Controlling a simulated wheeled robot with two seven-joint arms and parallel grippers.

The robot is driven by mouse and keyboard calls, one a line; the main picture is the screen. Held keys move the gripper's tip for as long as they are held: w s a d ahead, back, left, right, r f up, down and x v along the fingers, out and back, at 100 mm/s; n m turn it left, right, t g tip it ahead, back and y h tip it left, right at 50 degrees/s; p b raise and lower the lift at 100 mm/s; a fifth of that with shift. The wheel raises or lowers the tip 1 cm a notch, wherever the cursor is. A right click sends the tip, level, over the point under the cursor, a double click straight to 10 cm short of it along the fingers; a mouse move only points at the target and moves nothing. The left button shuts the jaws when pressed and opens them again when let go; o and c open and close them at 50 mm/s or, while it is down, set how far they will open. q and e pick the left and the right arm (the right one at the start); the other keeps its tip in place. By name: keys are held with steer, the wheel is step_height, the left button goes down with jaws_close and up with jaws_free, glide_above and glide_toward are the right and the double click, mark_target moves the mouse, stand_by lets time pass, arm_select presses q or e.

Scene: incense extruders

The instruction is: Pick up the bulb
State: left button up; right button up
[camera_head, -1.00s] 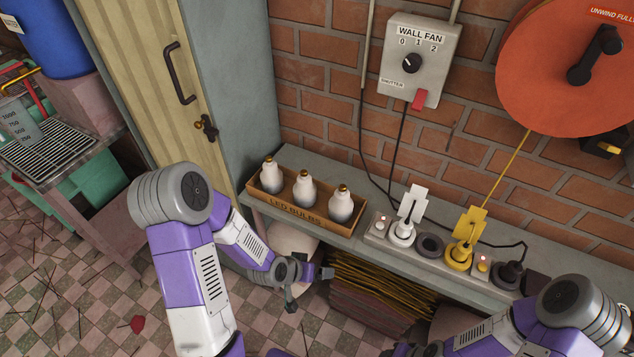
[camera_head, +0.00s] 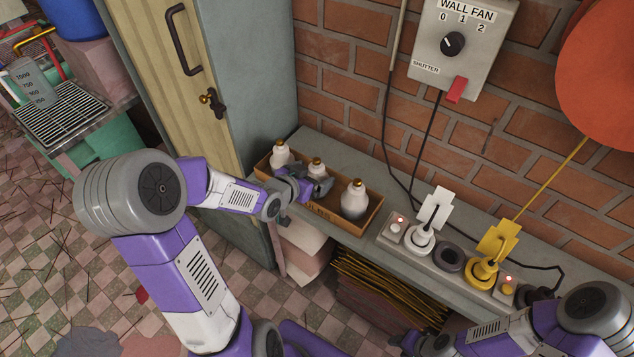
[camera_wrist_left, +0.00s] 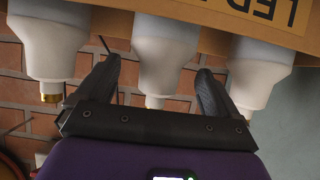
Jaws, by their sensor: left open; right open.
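Three white bulbs with brass caps stand upright in a cardboard LED bulb box (camera_head: 365,222) on the shelf: a left bulb (camera_head: 281,153), a middle bulb (camera_head: 316,168) and a right bulb (camera_head: 354,199). My left gripper (camera_head: 312,186) is open at the middle bulb and hides much of it. In the left wrist view the open fingers (camera_wrist_left: 155,85) point at the middle bulb (camera_wrist_left: 158,65), with its brass cap between them. The left bulb and right bulb flank the fingers there. My right gripper (camera_head: 418,345) is low at the bottom edge, away from the box; its fingers are hard to make out.
Right of the box, a power strip holds a white plug (camera_head: 424,235) and a yellow plug (camera_head: 488,265). A brick wall and the wall fan switch (camera_head: 462,45) stand behind. A grey cabinet (camera_head: 245,75) stands close at left.

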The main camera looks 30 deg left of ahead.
arm_select(q)
steer(key=x, duration=0.2)
steer(key=shift+w+f+b, duration=0.15)
steer(key=shift+w+b, duration=0.1)
steer(key=shift+b, duration=0.05)
steer(key=shift+s, duration=0.1)
steer(key=c, duration=1.1)
